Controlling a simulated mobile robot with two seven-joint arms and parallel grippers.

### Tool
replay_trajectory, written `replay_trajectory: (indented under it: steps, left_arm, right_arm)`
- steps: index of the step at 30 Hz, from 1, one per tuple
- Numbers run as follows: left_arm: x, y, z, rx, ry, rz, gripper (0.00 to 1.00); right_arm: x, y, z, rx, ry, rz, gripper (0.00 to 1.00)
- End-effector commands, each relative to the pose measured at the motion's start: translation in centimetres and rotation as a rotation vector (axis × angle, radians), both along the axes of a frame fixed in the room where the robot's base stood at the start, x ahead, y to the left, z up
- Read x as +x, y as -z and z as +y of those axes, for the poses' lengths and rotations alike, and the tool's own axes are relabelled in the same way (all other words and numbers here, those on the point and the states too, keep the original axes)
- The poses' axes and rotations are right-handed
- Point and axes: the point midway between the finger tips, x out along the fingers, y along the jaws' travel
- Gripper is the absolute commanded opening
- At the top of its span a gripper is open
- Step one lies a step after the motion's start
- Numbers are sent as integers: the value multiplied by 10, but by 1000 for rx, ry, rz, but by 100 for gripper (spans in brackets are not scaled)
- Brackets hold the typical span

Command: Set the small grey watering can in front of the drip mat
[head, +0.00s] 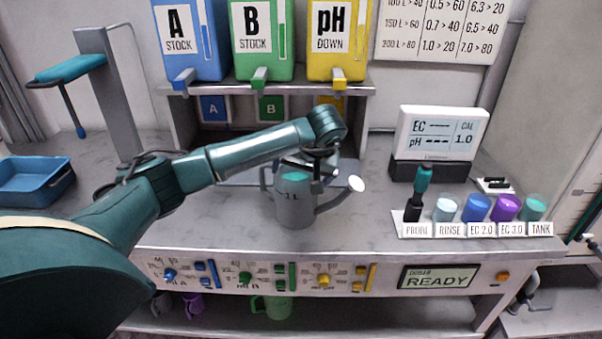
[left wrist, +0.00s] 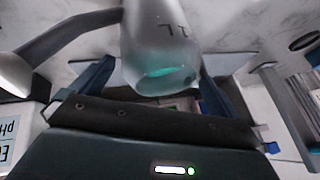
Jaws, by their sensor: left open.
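The small grey watering can (head: 296,208) stands upright on the bench, with its spout to the right and its handle to the left. It holds something teal and also shows in the left wrist view (left wrist: 160,45). My left gripper (head: 312,172) is at the can's top, coming from above. Its fingers are open, one on each side of the can in the left wrist view (left wrist: 155,85); whether they touch it I cannot tell. A thin pale edge on the bench behind the can may belong to the drip mat, but I cannot tell. My right gripper is not in view.
Blue, green and yellow stock containers (head: 262,45) stand on a shelf behind. A meter (head: 440,135) and a labelled row of cups (head: 475,209) are at the right. A blue tray (head: 35,180) is at the far left. Bench around the can is mostly clear.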

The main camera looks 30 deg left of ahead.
Motion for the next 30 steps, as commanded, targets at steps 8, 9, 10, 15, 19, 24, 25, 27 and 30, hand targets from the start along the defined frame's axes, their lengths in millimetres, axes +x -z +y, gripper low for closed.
replay_trajectory:
  steps: [8, 9, 10, 15, 19, 24, 25, 27, 30]
  left_arm:
    - [-12, -43, -22, -1, 3, -8, 100]
    - [-14, -51, -25, 1, 3, -9, 100]
    - [-16, -57, -28, 1, 2, -7, 100]
    - [-24, -85, -41, 1, 0, -6, 100]
    - [-28, -97, -48, 2, 0, -4, 100]
    - [-30, -101, -51, -1, 0, -2, 100]
    - [-31, -99, -52, -5, 1, 0, 100]
    - [-32, -88, -62, -46, 11, 10, 100]
    - [-39, -52, -100, -209, 33, 42, 100]
  right_arm:
    - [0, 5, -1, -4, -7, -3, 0]
    - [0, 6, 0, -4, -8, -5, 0]
    - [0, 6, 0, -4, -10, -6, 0]
    - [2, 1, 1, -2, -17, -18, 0]
    - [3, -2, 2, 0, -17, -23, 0]
    - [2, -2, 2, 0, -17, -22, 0]
    - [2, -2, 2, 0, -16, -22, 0]
    - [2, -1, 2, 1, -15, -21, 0]
    - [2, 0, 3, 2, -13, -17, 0]
